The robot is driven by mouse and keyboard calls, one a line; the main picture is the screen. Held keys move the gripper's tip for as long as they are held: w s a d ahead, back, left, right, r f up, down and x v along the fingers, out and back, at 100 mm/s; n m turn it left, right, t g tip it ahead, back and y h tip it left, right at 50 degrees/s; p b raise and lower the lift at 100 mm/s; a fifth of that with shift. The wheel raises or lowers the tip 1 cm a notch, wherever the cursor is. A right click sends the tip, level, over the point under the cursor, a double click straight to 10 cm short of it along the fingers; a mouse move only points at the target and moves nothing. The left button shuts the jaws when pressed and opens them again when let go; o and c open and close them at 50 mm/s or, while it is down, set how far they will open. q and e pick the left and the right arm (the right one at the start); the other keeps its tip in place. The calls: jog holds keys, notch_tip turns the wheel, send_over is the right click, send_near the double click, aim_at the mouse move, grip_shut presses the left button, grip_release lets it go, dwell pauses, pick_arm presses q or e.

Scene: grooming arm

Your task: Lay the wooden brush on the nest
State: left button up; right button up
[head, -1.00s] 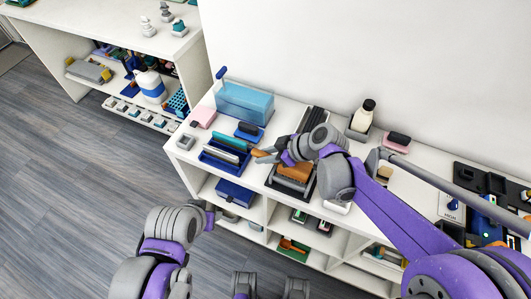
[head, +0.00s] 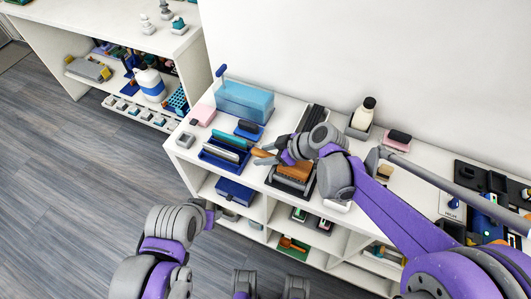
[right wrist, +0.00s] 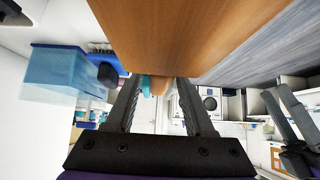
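The wooden brush (head: 296,170) has a brown block-like body and lies flat over a grey cradle in a black tray, which I take as the nest (head: 291,187). Its body fills the top of the right wrist view (right wrist: 195,30). My right gripper (head: 266,155) reaches over the body from the right, with its fingertips (right wrist: 160,80) either side of a narrow wooden piece, seemingly the handle. A gap shows beside that piece, so the fingers look open. My arm hides part of the brush.
Left of the brush is a blue tray (head: 212,160) with teal sticks. Behind are a translucent blue box (head: 245,103) and a dark brush on a blue base (head: 247,128). A bottle (head: 363,112) stands back right. The shelf's front edge is close.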

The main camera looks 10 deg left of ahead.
jog(key=shift+o, duration=0.5)
jog(key=p+v, duration=0.1)
jog(key=v, duration=1)
jog(key=s+d+m+t+h+p, duration=0.2)
jog(key=s+d+m+h+p, duration=0.4)
jog(key=s+d+m, duration=0.8)
jog(key=s+d+r+h, duration=0.1)
jog(key=h, duration=0.1)
jog(key=shift+d+t+h+p, duration=0.2)
jog(key=shift+t+h+p, duration=0.1)
jog(key=shift+p, duration=0.05)
